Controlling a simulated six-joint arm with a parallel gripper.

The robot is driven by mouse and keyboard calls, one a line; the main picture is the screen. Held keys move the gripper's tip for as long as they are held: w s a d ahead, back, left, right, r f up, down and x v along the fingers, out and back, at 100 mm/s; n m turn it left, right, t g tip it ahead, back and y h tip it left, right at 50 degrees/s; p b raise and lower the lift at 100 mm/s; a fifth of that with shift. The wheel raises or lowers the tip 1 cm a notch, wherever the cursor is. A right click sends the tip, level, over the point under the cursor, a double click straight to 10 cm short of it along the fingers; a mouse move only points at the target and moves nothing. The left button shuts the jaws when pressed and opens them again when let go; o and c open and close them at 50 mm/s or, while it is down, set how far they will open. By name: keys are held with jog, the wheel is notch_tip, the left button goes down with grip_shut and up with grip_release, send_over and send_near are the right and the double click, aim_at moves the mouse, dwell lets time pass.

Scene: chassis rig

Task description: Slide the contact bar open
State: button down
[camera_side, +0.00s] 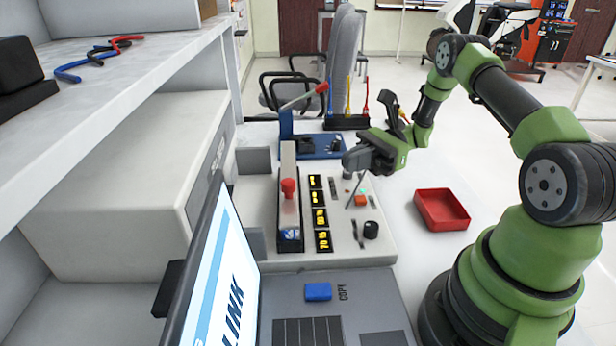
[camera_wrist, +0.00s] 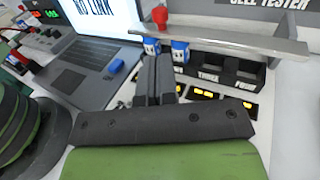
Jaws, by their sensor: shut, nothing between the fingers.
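The contact bar (camera_side: 289,160) is a long pale metal strip with a red knob (camera_side: 288,187), lying over a row of cell slots on the tester panel. In the wrist view the bar (camera_wrist: 235,33) crosses the top, its red knob (camera_wrist: 160,14) standing near its left end. Two blue-and-white cells (camera_wrist: 180,52) show beneath it; the slots marked THREE and FOUR look empty. My gripper (camera_side: 350,160) is above the panel, to the right of the bar and apart from it. In the wrist view its fingers (camera_wrist: 155,62) are shut and empty, pointing towards the bar.
A laptop (camera_side: 225,270) stands left in front. A red tray (camera_side: 441,209) lies to the right of the tester (camera_side: 350,240). A blue stand with a red-tipped lever (camera_side: 312,145) and a rack of coloured tools (camera_side: 347,120) are behind. A shelf (camera_side: 140,60) overhangs the left.

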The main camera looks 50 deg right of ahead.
aim_at(288, 179)
jog(key=x, duration=1)
jog(key=shift+w+a+f, duration=0.1)
jog(key=shift+w+a, duration=1.05)
jog(key=v, duration=1.4)
